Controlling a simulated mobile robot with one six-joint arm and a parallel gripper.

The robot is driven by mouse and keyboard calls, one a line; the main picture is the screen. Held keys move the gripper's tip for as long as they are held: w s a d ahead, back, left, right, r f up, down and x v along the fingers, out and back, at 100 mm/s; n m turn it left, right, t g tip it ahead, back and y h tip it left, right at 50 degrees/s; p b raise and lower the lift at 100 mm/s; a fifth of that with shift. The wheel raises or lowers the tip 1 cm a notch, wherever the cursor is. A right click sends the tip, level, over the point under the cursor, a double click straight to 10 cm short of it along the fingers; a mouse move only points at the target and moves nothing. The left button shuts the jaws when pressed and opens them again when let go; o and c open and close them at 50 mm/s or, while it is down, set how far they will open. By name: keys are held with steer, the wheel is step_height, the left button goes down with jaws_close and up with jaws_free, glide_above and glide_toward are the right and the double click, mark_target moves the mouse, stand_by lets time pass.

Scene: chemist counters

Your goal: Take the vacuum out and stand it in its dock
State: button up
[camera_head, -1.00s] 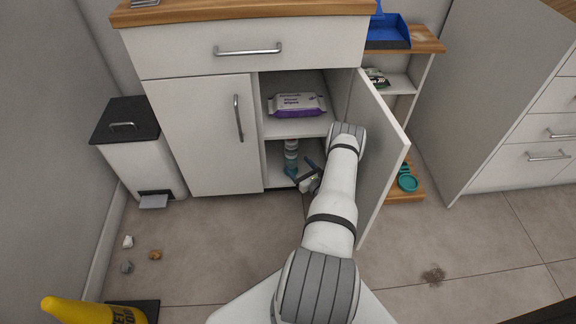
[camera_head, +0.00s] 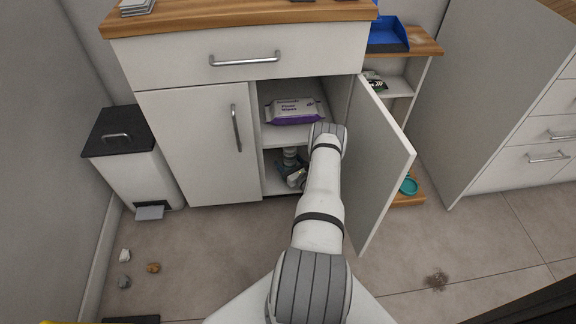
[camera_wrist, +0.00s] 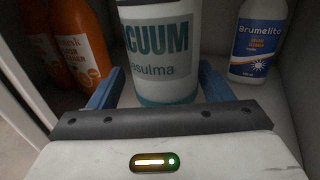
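The vacuum, a white and grey-green cylinder with "VACUUM" on its label (camera_wrist: 158,60), stands upright inside the lower compartment of the cupboard. In the head view it is small and mostly hidden by my arm. My gripper (camera_wrist: 160,82) reaches into the open cupboard, low in front of the vacuum. Its two blue fingers lie one on each side of the cylinder, with no clear sign of squeezing. Contact cannot be made out for certain. In the head view my gripper (camera_head: 292,174) is small and partly hidden. I cannot identify the dock in these frames.
Orange bottles (camera_wrist: 85,45) stand left of the vacuum and a white-and-blue bottle (camera_wrist: 257,40) right. The open door (camera_head: 378,165) flanks my arm. Purple wipes (camera_head: 294,111) lie on the shelf above. A bin (camera_head: 130,165) stands left; small lumps (camera_head: 153,267) lie on the floor.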

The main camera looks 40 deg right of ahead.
steer(key=shift+s+d, duration=0.15)
steer(key=shift+d, duration=0.1)
steer(key=c, duration=1.3)
steer(key=shift+r, duration=0.1)
steer(key=shift+c, duration=0.7)
